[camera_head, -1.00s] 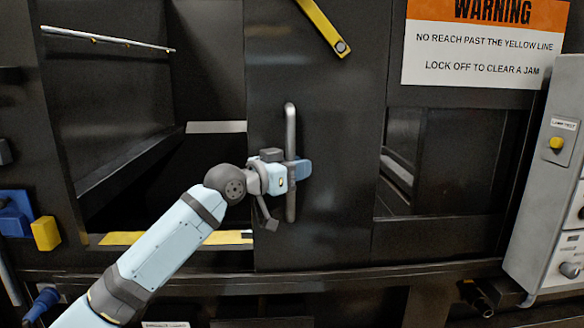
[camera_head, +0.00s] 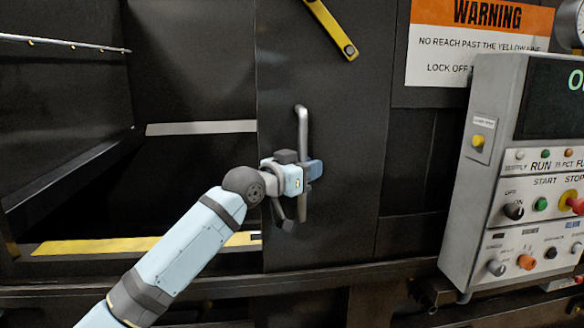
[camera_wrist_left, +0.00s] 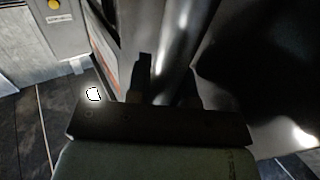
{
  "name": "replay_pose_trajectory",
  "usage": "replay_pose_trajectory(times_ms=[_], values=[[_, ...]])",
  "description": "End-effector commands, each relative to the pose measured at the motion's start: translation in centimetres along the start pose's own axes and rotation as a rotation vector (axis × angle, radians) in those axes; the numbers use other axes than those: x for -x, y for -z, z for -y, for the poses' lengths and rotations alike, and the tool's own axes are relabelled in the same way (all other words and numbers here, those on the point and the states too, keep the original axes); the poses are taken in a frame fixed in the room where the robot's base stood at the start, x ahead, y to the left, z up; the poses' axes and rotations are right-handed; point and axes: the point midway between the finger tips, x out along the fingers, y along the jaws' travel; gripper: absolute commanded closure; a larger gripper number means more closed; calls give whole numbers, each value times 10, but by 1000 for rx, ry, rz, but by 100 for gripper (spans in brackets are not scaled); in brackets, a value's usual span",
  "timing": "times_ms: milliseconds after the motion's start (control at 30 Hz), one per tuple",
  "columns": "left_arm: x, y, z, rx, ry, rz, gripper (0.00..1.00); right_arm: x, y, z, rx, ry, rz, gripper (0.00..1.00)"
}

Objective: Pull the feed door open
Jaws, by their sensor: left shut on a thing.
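The feed door (camera_head: 335,220) is a dark upright panel in the middle of the head view. It carries a vertical grey bar handle (camera_head: 302,125). My left gripper (camera_head: 303,178) is shut on the handle near its middle, reaching in from the left. In the left wrist view the shiny handle (camera_wrist_left: 178,45) runs between the dark fingers (camera_wrist_left: 165,88); their tips are partly hidden. Left of the door is a wide dark opening (camera_head: 190,185) with a yellow strip (camera_head: 95,246) along its lower edge. My right gripper is not seen.
A grey control box (camera_head: 485,165) with knobs and buttons juts out at the right. A warning sign (camera_head: 475,42) hangs behind it. A yellow bar (camera_head: 332,28) sits on the door above the handle. A ledge (camera_head: 330,275) runs below the door.

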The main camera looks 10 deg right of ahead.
Motion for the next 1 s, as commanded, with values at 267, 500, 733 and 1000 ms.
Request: replay_pose_trajectory(times_ms=[267,500,733,1000], values=[[-31,1,-21,1,-2,0,100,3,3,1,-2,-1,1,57],[-38,0,-25,0,0,1,100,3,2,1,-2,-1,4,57],[-38,0,-25,0,0,1,100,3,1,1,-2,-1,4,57],[-38,0,-25,0,0,0,68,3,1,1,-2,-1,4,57]])
